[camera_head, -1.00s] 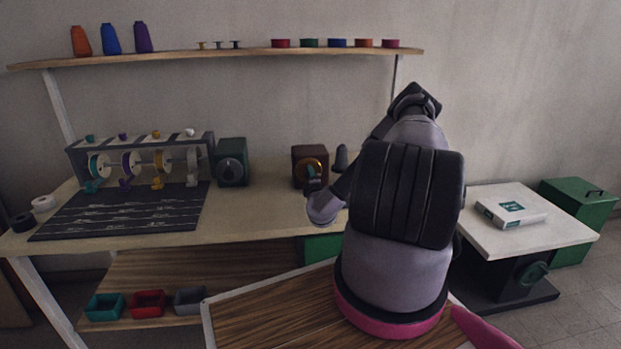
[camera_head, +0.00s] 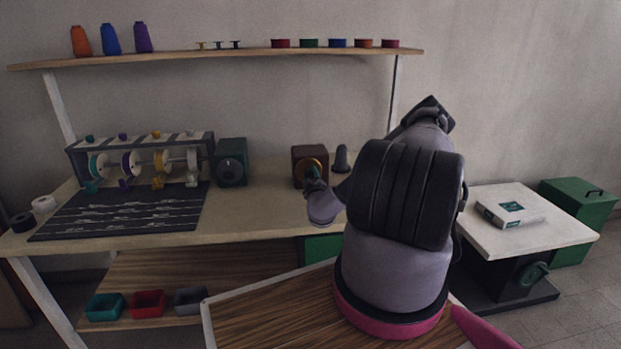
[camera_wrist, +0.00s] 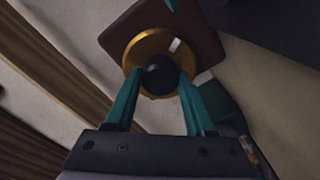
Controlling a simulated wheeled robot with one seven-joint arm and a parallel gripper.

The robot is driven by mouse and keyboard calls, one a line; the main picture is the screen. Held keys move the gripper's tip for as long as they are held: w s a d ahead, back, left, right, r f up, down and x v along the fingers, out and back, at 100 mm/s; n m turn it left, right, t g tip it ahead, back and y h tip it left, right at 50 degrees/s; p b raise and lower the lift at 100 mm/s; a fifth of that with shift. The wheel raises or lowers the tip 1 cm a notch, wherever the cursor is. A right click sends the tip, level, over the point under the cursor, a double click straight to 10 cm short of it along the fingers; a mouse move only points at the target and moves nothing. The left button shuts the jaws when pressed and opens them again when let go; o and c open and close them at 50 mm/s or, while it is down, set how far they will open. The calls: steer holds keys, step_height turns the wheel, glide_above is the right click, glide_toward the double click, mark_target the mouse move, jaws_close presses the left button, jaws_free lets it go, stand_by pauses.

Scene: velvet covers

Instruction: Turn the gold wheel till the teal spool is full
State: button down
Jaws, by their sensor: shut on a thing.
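The gold wheel (camera_head: 322,168) is on the front of a dark brown box (camera_head: 301,164) on the bench. In the wrist view, the gold wheel (camera_wrist: 150,44) has a pale mark on its face and a dark round knob (camera_wrist: 160,80). My gripper (camera_wrist: 160,74) has its teal fingers closed around the knob, one on each side. In the head view, my gripper (camera_head: 312,178) partly covers the wheel. The teal spool (camera_head: 97,166) appears to be the leftmost one in the grey rack (camera_head: 140,143), with white flanges; how full it is cannot be read.
A green box (camera_head: 231,162) with a dark dial stands between the rack and the brown box. A dark cone-like object (camera_head: 341,158) stands right of the brown box. A dark mat (camera_head: 120,212) lies before the rack. A shelf (camera_head: 240,57) with cones and spools runs above.

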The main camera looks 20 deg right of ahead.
steer(key=shift+s+f+m, duration=0.1)
steer(key=shift+m, duration=0.2)
steer(key=shift+c, duration=1.2)
jaws_free()
steer(key=v, duration=1)
steer(key=shift+s+a, duration=0.1)
steer(key=shift+s, duration=0.25)
